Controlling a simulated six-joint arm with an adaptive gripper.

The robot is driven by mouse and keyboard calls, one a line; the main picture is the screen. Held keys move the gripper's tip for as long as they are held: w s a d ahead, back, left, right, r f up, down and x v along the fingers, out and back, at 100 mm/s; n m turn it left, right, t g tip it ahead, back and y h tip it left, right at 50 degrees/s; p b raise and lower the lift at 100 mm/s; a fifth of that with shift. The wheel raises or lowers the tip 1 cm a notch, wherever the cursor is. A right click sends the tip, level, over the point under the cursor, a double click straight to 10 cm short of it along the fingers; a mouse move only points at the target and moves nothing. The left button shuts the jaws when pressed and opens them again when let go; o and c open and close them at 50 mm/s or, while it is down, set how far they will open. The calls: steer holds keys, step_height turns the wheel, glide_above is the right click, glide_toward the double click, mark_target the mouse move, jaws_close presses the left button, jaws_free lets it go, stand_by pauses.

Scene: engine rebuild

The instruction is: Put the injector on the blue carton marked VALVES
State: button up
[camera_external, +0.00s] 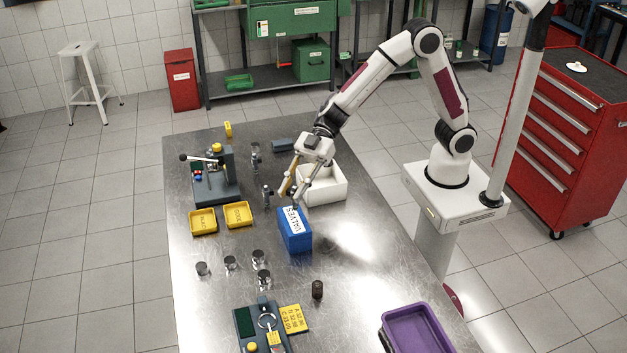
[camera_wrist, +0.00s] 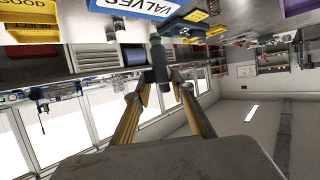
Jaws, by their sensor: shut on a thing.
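The blue carton (camera_external: 298,243) with the white VALVES label stands upright on the steel table, near the middle. Its label (camera_wrist: 135,7) also shows at the top of the wrist view. My gripper (camera_external: 291,197) is at the carton's far upper edge in the external view. In the wrist view its fingers (camera_wrist: 162,84) are shut on a slim dark grey-green cylinder, which looks like the injector (camera_wrist: 157,55). In the external view the injector is mostly hidden by the fingers. I cannot tell whether it touches the carton.
An open white bin (camera_external: 327,193) stands close to the right of my gripper. Two yellow trays (camera_external: 203,222) and a grey fixture (camera_external: 216,185) are to the left. Several metal pistons (camera_external: 231,263) stand in front. A purple tray (camera_external: 417,326) is at the near right.

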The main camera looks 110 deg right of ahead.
steer(key=shift+f, duration=1.85)
steer(key=shift+f, duration=0.15)
steer(key=o, duration=1.1)
steer(key=shift+s+d+r, duration=0.3)
steer(key=shift+d+r, duration=0.05)
steer(key=v, duration=1.1)
steer(key=shift+s+f, duration=0.1)
